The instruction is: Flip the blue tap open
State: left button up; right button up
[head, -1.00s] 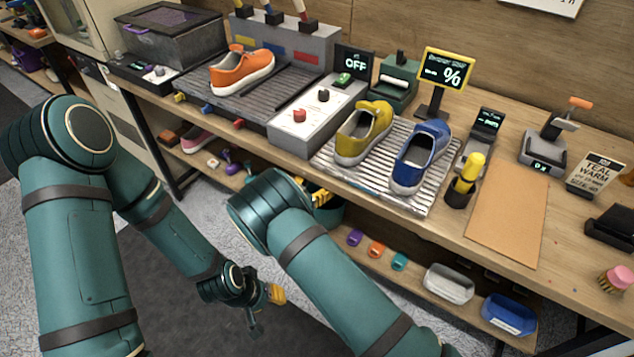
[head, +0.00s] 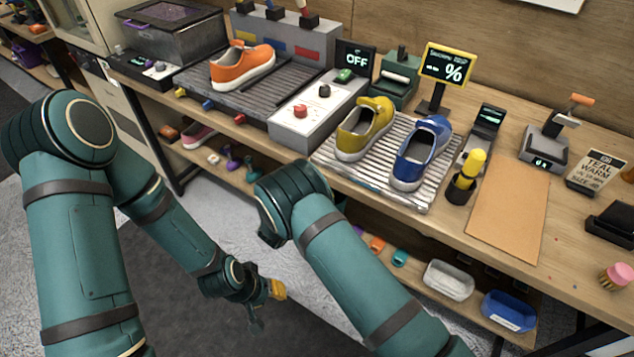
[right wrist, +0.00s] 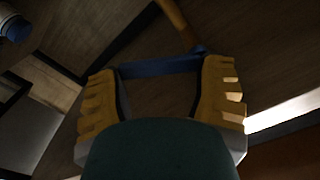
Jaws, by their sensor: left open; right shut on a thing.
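A small blue tap (head: 208,105) sticks out at the bench front below the orange shoe, between a yellow tap (head: 180,92) and a red tap (head: 239,118). My left gripper (head: 275,290) is open and empty, low over the floor, well away from the taps. My right gripper is hidden behind its own arm in the head view. In the right wrist view its yellow fingers (right wrist: 160,90) are shut on a blue bar (right wrist: 162,67) that spans between them. I cannot tell from these views whether this bar belongs to the blue tap.
The bench holds an orange shoe (head: 242,66), a yellow shoe (head: 364,128) and a blue shoe (head: 421,152). A lower shelf holds a white tray (head: 449,280) and a blue tray (head: 509,311). The floor in front is clear.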

jog(key=shift+w+d+r+m, duration=0.2)
jog(key=shift+w+r+m, duration=0.1)
jog(key=shift+m, duration=0.2)
jog(key=o, duration=1.3)
jog(key=shift+w+f, duration=0.1)
jog(key=shift+f, duration=0.1)
jog(key=shift+s+a+f, duration=0.1)
jog(key=shift+s, duration=0.1)
